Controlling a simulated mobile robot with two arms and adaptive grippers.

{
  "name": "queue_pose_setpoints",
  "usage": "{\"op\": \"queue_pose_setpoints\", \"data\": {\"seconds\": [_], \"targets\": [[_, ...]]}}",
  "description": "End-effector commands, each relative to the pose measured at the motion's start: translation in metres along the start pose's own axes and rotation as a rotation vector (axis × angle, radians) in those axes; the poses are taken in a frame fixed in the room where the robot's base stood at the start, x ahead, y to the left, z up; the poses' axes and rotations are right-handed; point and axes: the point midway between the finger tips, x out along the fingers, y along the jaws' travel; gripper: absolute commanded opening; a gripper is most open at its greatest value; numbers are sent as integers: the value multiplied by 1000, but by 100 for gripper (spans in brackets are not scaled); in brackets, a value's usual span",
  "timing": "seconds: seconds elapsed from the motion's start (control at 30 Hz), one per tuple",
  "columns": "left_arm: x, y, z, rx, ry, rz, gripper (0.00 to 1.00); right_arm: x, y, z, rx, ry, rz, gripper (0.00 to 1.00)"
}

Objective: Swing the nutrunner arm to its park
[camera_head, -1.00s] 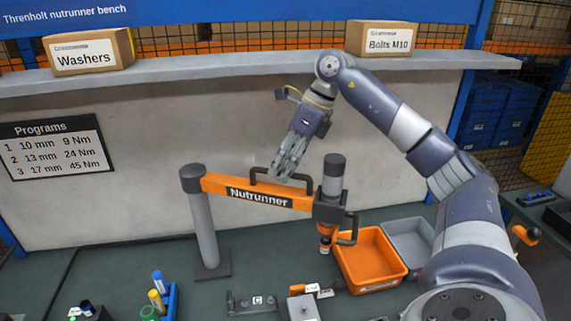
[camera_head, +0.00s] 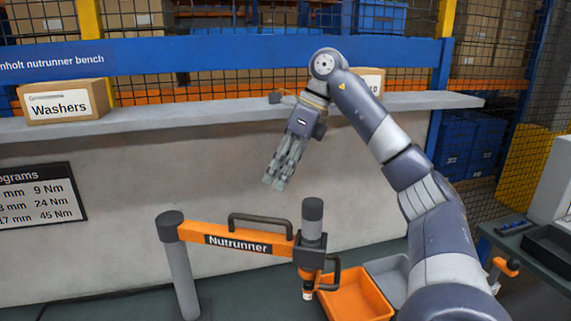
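The orange nutrunner arm (camera_head: 194,236) reaches right from its grey post (camera_head: 181,280). It carries a dark handle (camera_head: 261,219) on top and a grey and orange tool head (camera_head: 312,235) at its right end, with a side grip. My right gripper (camera_head: 273,182) points down above the top handle, with a gap between fingertips and handle. Its fingers appear close together, but whether they are open or shut is unclear. It holds nothing that I can see. My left gripper is not in view. No marked park shows.
An orange bin (camera_head: 355,298) and a grey bin (camera_head: 389,274) stand right of the tool head. A shelf (camera_head: 215,118) runs behind, with a Washers box (camera_head: 62,102) and another box (camera_head: 372,80) partly hidden by my arm. A programs sign (camera_head: 38,198) hangs left.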

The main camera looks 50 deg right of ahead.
Motion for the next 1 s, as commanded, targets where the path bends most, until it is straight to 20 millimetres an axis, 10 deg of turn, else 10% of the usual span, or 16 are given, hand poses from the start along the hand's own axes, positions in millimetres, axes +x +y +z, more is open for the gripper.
{"op": "queue_pose_setpoints", "data": {"seconds": [1.0], "targets": [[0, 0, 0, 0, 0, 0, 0, -22, -1, -1, 3, -3, -1, 33]]}}
